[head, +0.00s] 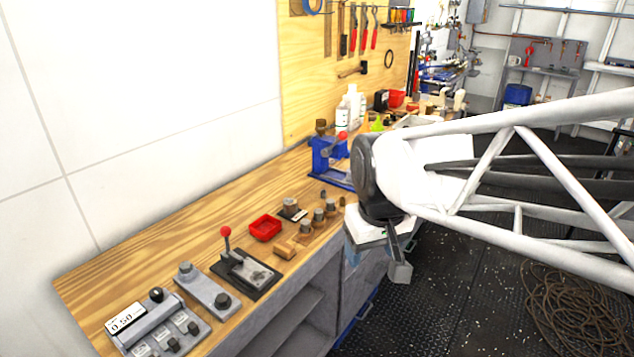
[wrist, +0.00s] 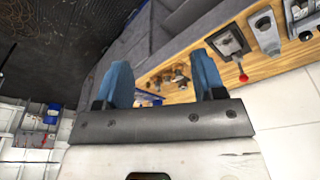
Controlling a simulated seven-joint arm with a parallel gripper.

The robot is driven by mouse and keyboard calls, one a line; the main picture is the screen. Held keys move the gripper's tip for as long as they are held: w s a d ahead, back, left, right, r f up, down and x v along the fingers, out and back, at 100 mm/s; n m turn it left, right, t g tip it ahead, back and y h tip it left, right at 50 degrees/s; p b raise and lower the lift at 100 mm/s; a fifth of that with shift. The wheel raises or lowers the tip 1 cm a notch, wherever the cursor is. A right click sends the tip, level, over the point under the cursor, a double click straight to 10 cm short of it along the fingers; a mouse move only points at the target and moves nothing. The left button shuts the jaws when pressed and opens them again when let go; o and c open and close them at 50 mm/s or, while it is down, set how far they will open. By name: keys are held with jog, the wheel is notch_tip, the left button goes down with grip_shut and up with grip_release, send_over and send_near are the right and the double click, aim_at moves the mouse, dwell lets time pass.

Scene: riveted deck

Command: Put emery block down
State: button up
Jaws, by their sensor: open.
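A small tan block (head: 284,250), which I take to be the emery block, lies on the wooden bench near its front edge, just in front of the red tray. I cannot make it out for certain in the wrist view. My gripper (head: 377,264) is off the front edge of the bench, to the right of the block and apart from it. In the wrist view, its two blue fingers (wrist: 163,72) stand wide apart. The gripper is open, with nothing held between the fingers.
The wooden bench (head: 160,257) carries a red tray (head: 265,228), a lever press (head: 246,270), several round knobs (head: 318,215) and a blue vise (head: 326,160). Bare wood lies along its wall side. A coiled rope (head: 575,310) lies on the dark floor.

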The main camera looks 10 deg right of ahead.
jog(key=s+d+f+m, duration=0.1)
jog(key=s, duration=0.7)
jog(key=shift+s+d+m, duration=0.3)
jog(key=shift+d+m, duration=0.05)
jog(key=shift+m, duration=0.05)
jog(key=shift+o, duration=0.5)
dwell(0.3)
jog(key=shift+w, duration=0.15)
